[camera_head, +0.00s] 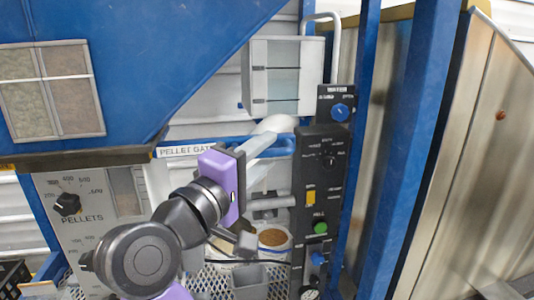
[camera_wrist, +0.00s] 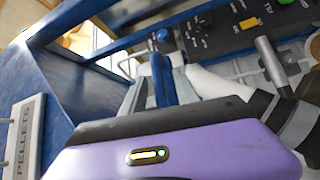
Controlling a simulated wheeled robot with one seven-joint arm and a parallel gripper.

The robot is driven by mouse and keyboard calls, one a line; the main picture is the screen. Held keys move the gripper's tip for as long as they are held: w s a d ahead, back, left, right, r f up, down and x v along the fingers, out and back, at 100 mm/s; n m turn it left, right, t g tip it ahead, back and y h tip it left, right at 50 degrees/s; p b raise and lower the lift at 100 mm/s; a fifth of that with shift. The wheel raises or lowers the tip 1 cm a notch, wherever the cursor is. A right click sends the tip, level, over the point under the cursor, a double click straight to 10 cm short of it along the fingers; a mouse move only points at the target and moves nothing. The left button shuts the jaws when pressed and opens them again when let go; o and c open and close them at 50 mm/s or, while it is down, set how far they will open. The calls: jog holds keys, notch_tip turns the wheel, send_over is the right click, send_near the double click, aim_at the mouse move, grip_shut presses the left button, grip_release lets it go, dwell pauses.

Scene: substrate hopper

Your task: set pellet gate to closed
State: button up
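The pellet gate's blue handle (camera_head: 283,143) is in the middle of the head view, to the right of the "PELLET GATE" label (camera_head: 187,150). My purple gripper (camera_head: 268,153) reaches it from the left. In the wrist view the blue handle (camera_wrist: 160,78) lies between the pale fingers of my gripper (camera_wrist: 160,92). The fingers sit on both sides of it with little visible room. I cannot tell whether they press on it. The handle's lower part is hidden by the fingers.
A black control panel (camera_head: 309,180) with a blue knob, a yellow switch and a green button stands close right of the handle. A blue post (camera_head: 425,110) is further right. A blue hopper (camera_head: 130,65) overhangs at left. A bucket of pellets (camera_head: 273,238) is below.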

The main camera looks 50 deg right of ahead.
jog(key=shift+s, duration=0.1)
jog(key=b+v, duration=0.2)
jog(key=v, duration=0.5)
jog(key=shift+a, duration=0.35)
dwell(0.4)
